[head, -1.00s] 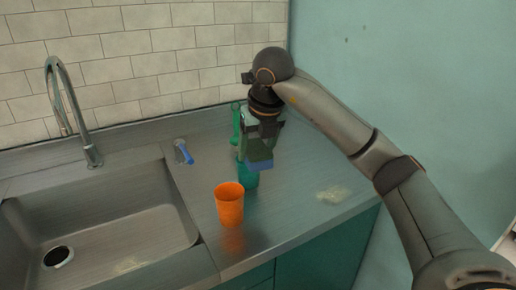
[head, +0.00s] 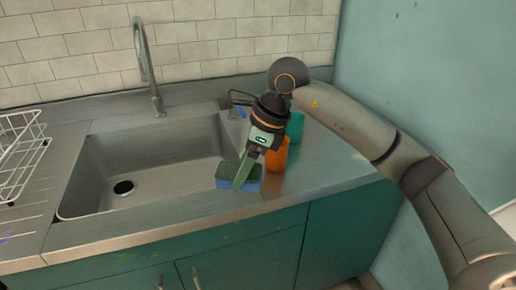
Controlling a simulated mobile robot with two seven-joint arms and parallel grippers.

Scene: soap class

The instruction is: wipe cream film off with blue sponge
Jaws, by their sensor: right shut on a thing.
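My right gripper (head: 243,172) is shut on the blue sponge (head: 226,184), which has a dark green upper layer. It holds the sponge at the right front corner of the sink (head: 160,160), in front of the orange cup (head: 277,157). I cannot tell whether the sponge touches the metal. I cannot clearly make out the cream film now; my right arm covers part of the counter at right, where a pale patch showed earlier. My left gripper is out of view.
A teal cup (head: 295,127) stands behind the orange cup, close to my right arm. The faucet (head: 148,70) rises behind the sink. A white dish rack (head: 22,145) is at far left. A small blue-handled item (head: 240,112) lies by the sink's back right.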

